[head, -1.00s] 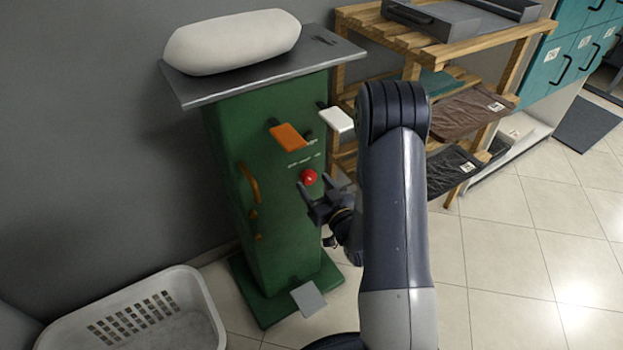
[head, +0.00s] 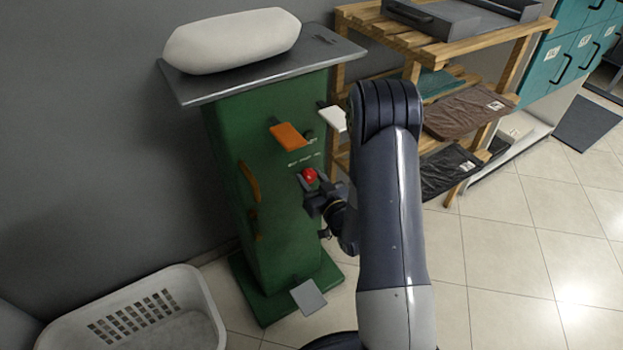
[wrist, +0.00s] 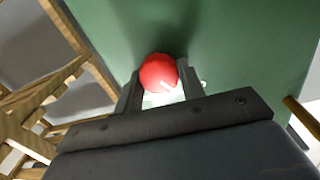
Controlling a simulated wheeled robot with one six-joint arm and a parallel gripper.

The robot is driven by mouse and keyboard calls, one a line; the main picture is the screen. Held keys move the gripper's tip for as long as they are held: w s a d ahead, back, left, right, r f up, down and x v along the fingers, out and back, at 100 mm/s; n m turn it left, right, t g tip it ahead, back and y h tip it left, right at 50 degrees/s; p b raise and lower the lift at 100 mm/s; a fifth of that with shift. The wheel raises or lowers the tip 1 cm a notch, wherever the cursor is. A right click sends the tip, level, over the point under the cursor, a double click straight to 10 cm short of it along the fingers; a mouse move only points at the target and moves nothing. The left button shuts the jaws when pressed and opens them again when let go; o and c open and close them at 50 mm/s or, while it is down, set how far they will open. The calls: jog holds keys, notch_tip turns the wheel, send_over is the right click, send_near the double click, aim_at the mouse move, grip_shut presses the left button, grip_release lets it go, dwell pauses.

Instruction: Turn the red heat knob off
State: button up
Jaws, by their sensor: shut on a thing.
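The red heat knob (head: 310,174) sits on the front of the green pressing machine (head: 270,200), below an orange lever and a white lever. In the wrist view the red knob (wrist: 159,73) lies between the two fingers, with a white mark on its face. My gripper (head: 313,182) is at the machine's front and shut on the knob; it fills the lower part of the wrist view (wrist: 160,92). The fingers hide the knob's sides, and the lettering by it is too small to read.
An orange lever (head: 287,135) and a white lever (head: 332,118) stick out just above the knob. An orange handle (head: 249,183) is on the machine's left side. A grey pedal (head: 308,298) is at its foot. A white basket (head: 190,290) stands left; a wooden rack (head: 440,50) stands right.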

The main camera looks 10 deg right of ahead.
jog(key=shift+c, duration=0.7)
jog(key=n+b, duration=0.1)
jog(key=b, duration=0.1)
jog(key=shift+f+b, duration=0.25)
jog(key=shift+b, duration=0.15)
jog(key=shift+r+n+b, duration=0.2)
jog(key=shift+n+b, duration=0.7)
jog(key=shift+b, duration=0.2)
jog(key=o, duration=1)
jog(key=v, duration=1)
jog(key=shift+s+d, duration=0.1)
jog(key=shift+s, duration=0.25)
